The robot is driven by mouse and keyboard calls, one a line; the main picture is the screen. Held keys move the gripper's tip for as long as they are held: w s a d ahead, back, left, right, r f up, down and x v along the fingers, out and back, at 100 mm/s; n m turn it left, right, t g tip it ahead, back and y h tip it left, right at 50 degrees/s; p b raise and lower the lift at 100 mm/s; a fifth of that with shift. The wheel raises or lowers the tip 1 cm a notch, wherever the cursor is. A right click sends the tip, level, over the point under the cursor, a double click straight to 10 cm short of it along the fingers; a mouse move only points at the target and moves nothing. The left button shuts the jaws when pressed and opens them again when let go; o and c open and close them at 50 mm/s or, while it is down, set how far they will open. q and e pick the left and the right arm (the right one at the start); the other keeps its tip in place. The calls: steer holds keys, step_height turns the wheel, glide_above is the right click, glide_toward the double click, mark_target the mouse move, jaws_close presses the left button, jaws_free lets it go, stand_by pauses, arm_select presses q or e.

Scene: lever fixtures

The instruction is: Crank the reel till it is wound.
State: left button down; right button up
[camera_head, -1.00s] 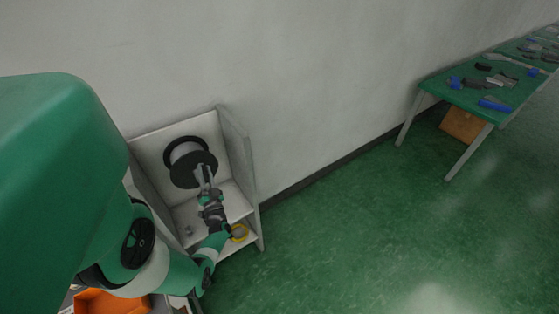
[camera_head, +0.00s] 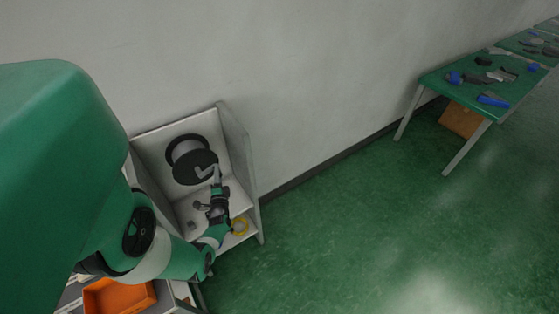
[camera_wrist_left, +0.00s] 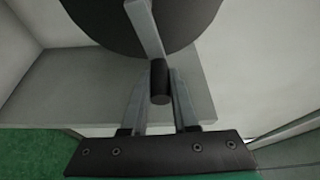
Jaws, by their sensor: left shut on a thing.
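The reel (camera_head: 194,160) has dark round flanges and a lighter drum, and it is mounted on the back wall of a pale open cabinet. Its grey crank arm (camera_head: 205,171) runs across the front flange. In the left wrist view the crank arm (camera_wrist_left: 146,28) ends in a dark cylindrical handle (camera_wrist_left: 160,82). My left gripper (camera_wrist_left: 160,92) is shut on this handle, with one finger on each side of it. In the head view the left gripper (camera_head: 217,178) is in front of the reel's lower right. My right gripper is not in view.
The cabinet (camera_head: 236,150) has side walls close to the left arm. An orange bin (camera_head: 118,297) stands at the lower left. A green table (camera_head: 480,88) with tools is far right; the floor between is clear.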

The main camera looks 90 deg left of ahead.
arm_select(q)
steer(key=shift+f+m+h+p, duration=0.5)
steer(key=shift+f+m, duration=0.2)
steer(key=shift+m, duration=0.4)
steer(key=shift+w+f+m, duration=0.1)
steer(key=shift+f+m, duration=0.15)
steer(key=shift+m, duration=0.15)
steer(key=shift+f, duration=0.1)
steer(key=c, duration=0.7)
jaws_free()
